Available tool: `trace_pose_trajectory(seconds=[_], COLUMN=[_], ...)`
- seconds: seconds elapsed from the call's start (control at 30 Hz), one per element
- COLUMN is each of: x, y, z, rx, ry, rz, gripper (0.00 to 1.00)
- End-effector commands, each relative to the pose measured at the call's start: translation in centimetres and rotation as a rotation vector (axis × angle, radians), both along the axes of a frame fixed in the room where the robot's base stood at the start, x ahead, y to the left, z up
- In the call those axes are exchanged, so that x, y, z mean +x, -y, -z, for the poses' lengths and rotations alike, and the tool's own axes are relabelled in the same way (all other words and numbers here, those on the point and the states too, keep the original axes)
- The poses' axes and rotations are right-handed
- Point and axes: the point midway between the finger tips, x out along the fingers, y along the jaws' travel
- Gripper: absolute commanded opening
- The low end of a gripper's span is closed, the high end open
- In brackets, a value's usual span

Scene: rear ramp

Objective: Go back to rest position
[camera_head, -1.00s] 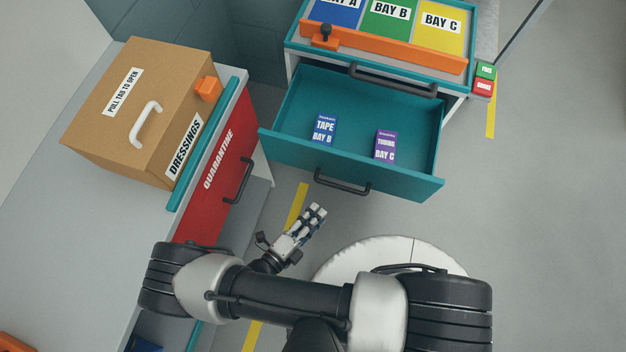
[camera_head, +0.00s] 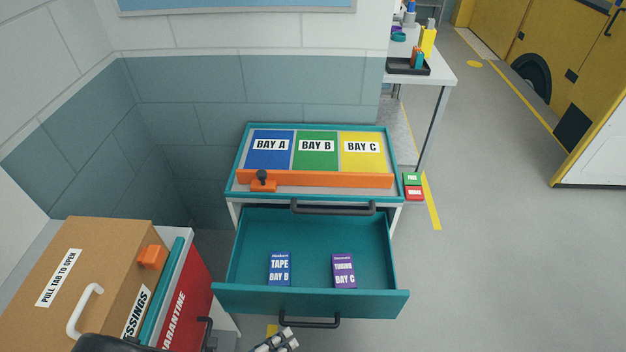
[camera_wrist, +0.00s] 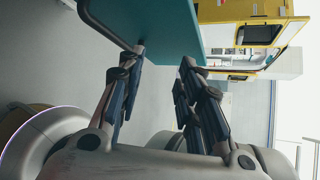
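My gripper (camera_head: 275,342) shows only at the bottom edge of the head view, just below the handle of the open teal drawer (camera_head: 312,297). In the wrist view my gripper (camera_wrist: 162,68) has its two fingers apart with nothing between them. A teal panel (camera_wrist: 170,25) is close to the fingertips at the top of that view. Most of my arm is out of the head view.
A cart top with bay areas (camera_head: 317,183) stands above the drawer. A cardboard DRESSINGS box (camera_head: 85,275) and a red QUARANTINE drawer (camera_head: 180,310) are at left. Open floor (camera_head: 500,270) lies to the right.

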Motion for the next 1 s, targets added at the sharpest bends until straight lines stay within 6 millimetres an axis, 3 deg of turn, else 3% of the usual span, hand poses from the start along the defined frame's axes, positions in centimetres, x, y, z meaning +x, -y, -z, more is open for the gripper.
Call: trace_pose_trajectory(seconds=[0.03,0.27,0.5,0.73,1.0], x=[1.1,4.3,5.9,5.3,2.4], y=[0.2,3.0,8.1,13.5,18.8], z=[-2.3,-11.2,-19.7,-26.5,-32.5], rx=[0.089,0.454,0.788,1.073,1.38], ry=[0.033,0.23,0.494,0.795,1.193], rz=[0.111,0.61,1.139,1.641,2.203], gripper=[0.33,0.33,0.33,0.33,0.33])
